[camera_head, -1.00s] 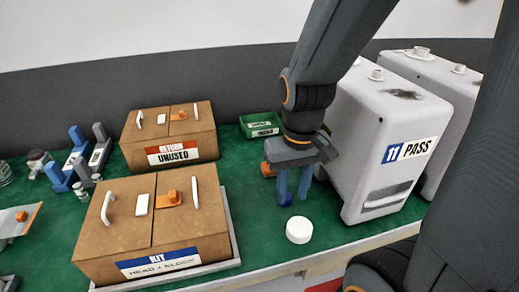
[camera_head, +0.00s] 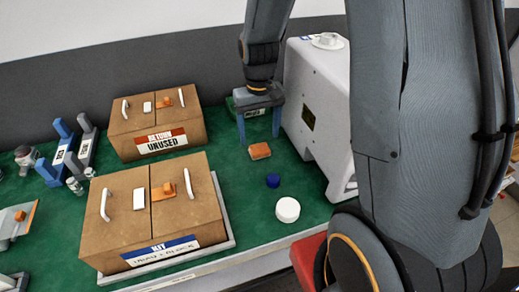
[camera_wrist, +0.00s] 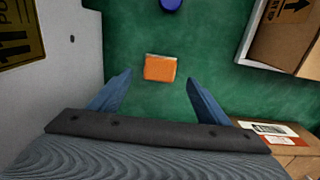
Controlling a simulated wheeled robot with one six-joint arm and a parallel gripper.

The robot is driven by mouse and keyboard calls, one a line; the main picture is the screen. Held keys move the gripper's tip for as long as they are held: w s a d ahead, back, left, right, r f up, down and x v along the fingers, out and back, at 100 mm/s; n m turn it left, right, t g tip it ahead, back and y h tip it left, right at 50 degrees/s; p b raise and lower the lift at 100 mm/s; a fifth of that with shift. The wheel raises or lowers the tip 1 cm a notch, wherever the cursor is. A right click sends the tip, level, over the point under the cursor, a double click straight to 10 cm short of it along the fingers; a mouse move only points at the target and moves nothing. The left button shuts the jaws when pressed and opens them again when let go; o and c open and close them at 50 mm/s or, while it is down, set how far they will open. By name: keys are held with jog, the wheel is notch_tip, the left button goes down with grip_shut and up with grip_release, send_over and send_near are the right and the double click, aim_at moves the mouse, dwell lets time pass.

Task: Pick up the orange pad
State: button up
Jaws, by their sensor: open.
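The orange pad (camera_head: 260,151) is a small block lying flat on the green mat, with a paler strip along one edge. In the wrist view the orange pad (camera_wrist: 160,68) lies ahead, in line with the gap between my fingers. My gripper (camera_head: 259,138) points down with its jaws apart, just behind the pad in the head view. Its blue fingers also show in the wrist view (camera_wrist: 159,80), one on each side of the gap, with nothing between them. The pad is fully visible in both views; I cannot tell the fingertips' exact height above the mat.
A blue cap (camera_head: 273,180) and a white round lid (camera_head: 287,210) stand in front of the pad. A white machine (camera_head: 318,100) is close on the right. Cardboard boxes, UNUSED (camera_head: 196,112) and KIT (camera_head: 126,222), stand left.

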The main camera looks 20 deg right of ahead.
aim_at(260, 147)
jog(key=shift+s+f+p, duration=0.1)
jog(key=shift+f+p, duration=0.65)
jog(key=shift+f, duration=2.15)
jog(key=c, duration=1.1)
jog(key=shift+c, duration=0.2)
jog(key=shift+r, duration=0.1)
notch_tip(260, 147, up, 10)
jog(key=b, duration=0.1)
jog(key=shift+b, duration=0.3)
